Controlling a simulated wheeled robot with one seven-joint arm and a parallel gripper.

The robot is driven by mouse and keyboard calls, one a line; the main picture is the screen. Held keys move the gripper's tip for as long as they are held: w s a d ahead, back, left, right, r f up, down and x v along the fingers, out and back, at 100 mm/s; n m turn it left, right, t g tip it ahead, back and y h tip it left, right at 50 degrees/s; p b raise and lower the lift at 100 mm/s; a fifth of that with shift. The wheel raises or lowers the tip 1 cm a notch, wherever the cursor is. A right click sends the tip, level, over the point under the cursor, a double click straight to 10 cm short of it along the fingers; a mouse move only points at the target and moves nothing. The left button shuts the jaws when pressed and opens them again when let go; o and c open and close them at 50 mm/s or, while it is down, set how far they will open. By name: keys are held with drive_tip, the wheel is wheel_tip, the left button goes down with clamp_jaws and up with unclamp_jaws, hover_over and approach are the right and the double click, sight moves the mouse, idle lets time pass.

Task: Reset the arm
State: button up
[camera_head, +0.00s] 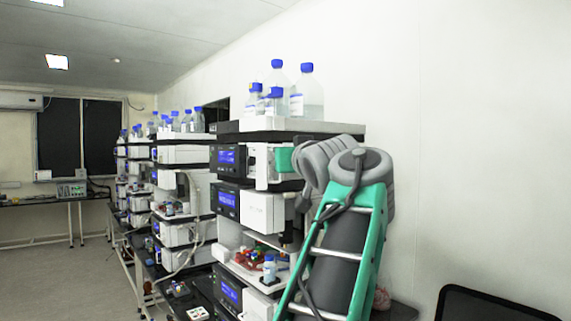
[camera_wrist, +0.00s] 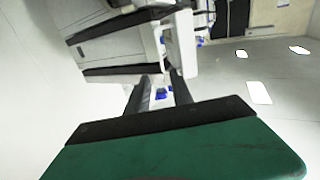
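My gripper (camera_wrist: 160,76) shows in the wrist view with its two dark fingers apart and a gap between them. I see nothing held in the gap; blue and white shapes show beyond it. In the head view my grey and green arm rises at the right and bends over toward the nearest instrument stack (camera_head: 229,197). The green end of my arm is beside the upper part of that stack. The fingers cannot be made out there, and I cannot tell whether they touch the stack.
Blue-capped bottles (camera_head: 306,92) stand on the nearest stack's top. Small bottles and coloured parts (camera_head: 269,268) sit on a lower shelf. More stacks (camera_head: 180,155) run back along the bench. The floor (camera_head: 75,265) at left is open. A black-framed object (camera_head: 495,305) is at lower right.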

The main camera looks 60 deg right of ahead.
drive_tip(key=shift+s+a+f, duration=0.1)
drive_tip(key=shift+s+a, duration=0.3)
drive_tip(key=shift+f, duration=0.1)
drive_tip(key=w+a+f+n+y, duration=0.1)
drive_tip(key=w+a+f+y, duration=0.2)
drive_tip(key=w+a+f, duration=0.45)
drive_tip(key=w+a+f+n+y, duration=0.1)
drive_tip(key=w+a+f+y, duration=0.3)
drive_tip(key=w+f, duration=0.6)
drive_tip(key=w+a+f+n+g+y, duration=0.2)
drive_tip(key=w+a+f, duration=0.1)
drive_tip(key=a+f, duration=0.8)
drive_tip(key=s+a+f+n+g+y, duration=0.3)
drive_tip(key=a+f+y, duration=0.1)
drive_tip(key=a+f, duration=1.15)
drive_tip(key=s+a+f+n+g, duration=0.2)
drive_tip(key=s+a+f+g, duration=0.1)
drive_tip(key=s+a+f, duration=0.7)
drive_tip(key=shift+a+f+n+y, duration=0.3)
drive_tip(key=shift+a+f, duration=0.05)
drive_tip(key=shift+f, duration=0.3)
drive_tip(key=shift+a, duration=0.1)
